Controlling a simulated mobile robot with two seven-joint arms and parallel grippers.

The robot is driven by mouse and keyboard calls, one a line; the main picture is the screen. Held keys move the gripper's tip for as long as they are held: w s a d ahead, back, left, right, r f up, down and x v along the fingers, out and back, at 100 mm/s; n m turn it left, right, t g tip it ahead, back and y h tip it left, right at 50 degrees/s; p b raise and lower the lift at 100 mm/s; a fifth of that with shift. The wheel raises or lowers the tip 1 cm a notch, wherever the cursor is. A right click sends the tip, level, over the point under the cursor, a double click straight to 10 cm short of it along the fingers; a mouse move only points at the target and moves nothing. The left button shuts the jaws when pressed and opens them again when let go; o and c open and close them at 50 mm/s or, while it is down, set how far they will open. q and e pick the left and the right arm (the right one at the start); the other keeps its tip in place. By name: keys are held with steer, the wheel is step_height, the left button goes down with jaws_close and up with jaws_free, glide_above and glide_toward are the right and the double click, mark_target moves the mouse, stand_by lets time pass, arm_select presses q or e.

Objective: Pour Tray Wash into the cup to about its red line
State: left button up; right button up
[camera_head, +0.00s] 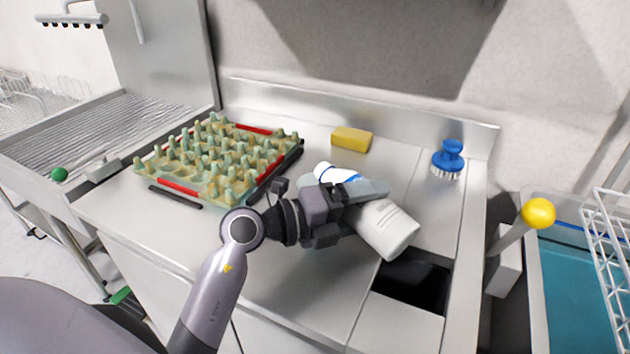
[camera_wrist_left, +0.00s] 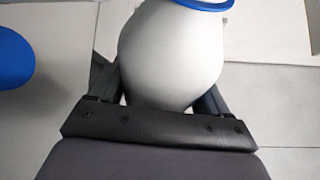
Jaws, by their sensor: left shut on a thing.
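A white bottle (camera_head: 387,230) with a blue band near its neck is in my left gripper (camera_head: 350,200). The bottle lies strongly tilted over the counter, its neck toward the upper left and its base toward the lower right. In the left wrist view, the white bottle body (camera_wrist_left: 172,55) sits between the two fingers, with a blue ring at the top edge. I cannot make out a cup or a red line in either view; the gripper and bottle cover part of the counter. My right gripper is not in view.
A green egg tray (camera_head: 215,160) in a red and black frame stands at left. A yellow sponge (camera_head: 351,139) and a blue brush (camera_head: 448,158) lie at the back. A dark opening (camera_head: 415,283) is in the counter's front right. A yellow ball-topped lever (camera_head: 539,213) stands at right.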

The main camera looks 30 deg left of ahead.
arm_select(q)
steer(key=shift+s+d+r, duration=0.1)
steer(key=shift+d+r, duration=0.1)
steer(key=shift+r, duration=0.1)
stand_by(0.5)
steer(key=shift+d+r+n+p, duration=0.2)
steer(key=shift+r+n+p, duration=0.35)
steer(key=shift+p, duration=0.4)
stand_by(1.1)
